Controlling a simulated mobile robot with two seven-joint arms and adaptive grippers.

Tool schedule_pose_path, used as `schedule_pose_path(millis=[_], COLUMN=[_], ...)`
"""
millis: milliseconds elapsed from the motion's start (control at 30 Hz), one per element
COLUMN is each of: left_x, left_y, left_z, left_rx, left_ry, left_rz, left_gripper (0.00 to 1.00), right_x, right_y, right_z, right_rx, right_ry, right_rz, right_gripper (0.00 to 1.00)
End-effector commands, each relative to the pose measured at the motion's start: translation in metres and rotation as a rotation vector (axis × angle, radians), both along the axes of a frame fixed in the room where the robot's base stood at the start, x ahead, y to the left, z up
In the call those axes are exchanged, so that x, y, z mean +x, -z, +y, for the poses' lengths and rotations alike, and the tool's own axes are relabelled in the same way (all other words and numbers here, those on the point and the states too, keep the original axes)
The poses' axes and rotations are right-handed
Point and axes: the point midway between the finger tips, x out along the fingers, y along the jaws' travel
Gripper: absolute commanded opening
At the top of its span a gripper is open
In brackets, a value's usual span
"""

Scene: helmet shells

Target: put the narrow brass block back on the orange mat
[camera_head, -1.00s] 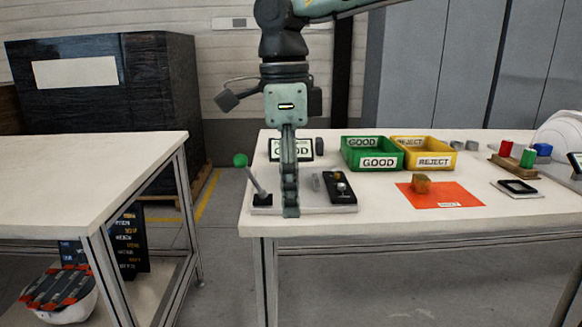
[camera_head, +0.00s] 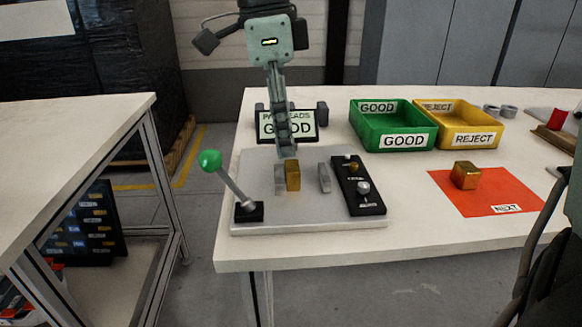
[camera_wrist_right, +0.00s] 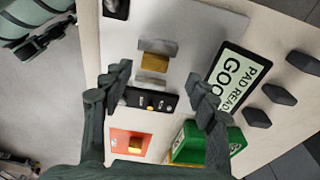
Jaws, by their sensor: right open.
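A narrow brass block (camera_head: 293,175) stands on the pale fixture plate (camera_head: 300,219), close beside the left grey jaw (camera_head: 279,180) and apart from the right grey jaw (camera_head: 324,178). My right gripper (camera_head: 287,150) points down just above and behind this block. In the right wrist view its fingers (camera_wrist_right: 158,82) are spread, with the block (camera_wrist_right: 155,61) between the grey plates and nothing held. The orange mat (camera_head: 505,190) lies to the right and bears another, wider-looking brass block (camera_head: 465,175) and a NEXT label. My left gripper is not in view.
A green-knobbed lever (camera_head: 210,160) stands at the plate's left, and a black control panel (camera_head: 358,185) at its right. A GOOD sign (camera_head: 299,126) stands behind. Green (camera_head: 393,125) and yellow (camera_head: 457,125) bins stand at the back. The table between panel and mat is clear.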

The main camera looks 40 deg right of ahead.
Motion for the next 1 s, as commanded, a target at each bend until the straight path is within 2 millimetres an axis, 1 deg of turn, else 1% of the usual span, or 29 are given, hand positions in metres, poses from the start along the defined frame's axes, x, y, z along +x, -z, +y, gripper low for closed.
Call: schedule_pose_path(millis=[33, 267, 400, 500, 600, 733, 767, 1000], left_x=[0.002, 0.007, 0.007, 0.008, 0.01, 0.01, 0.01, 0.011], left_y=[0.0, -0.001, 0.0, -0.001, -0.001, -0.001, -0.001, -0.002], left_z=[-0.001, -0.006, -0.006, -0.007, -0.008, -0.008, -0.008, -0.009], left_rx=[-0.003, -0.01, -0.011, -0.012, -0.014, -0.015, -0.015, -0.016], left_ry=[0.004, 0.016, 0.016, 0.018, 0.021, 0.021, 0.022, 0.021], left_rz=[-0.01, -0.033, -0.031, -0.039, -0.044, -0.046, -0.047, -0.048], left_gripper=[0.0, 0.0, 0.0, 0.0, 0.0, 0.0, 0.0, 0.0], right_x=[-0.001, -0.006, -0.013, -0.012, -0.012, -0.012, -0.012, -0.012], right_y=[0.007, 0.027, 0.049, 0.061, 0.065, 0.065, 0.065, 0.064], right_z=[-0.001, -0.003, -0.007, -0.008, -0.008, -0.008, -0.008, -0.008], right_rx=[0.001, 0.001, 0.001, 0.001, 0.001, 0.001, 0.001, 0.0], right_ry=[0.0, -0.001, -0.001, -0.001, 0.0, 0.0, 0.0, 0.0], right_rz=[0.002, 0.002, 0.003, 0.002, -0.001, -0.001, -0.001, -0.001], right_gripper=[0.59, 0.59, 0.59, 0.59, 0.59, 0.59, 0.57, 0.28])
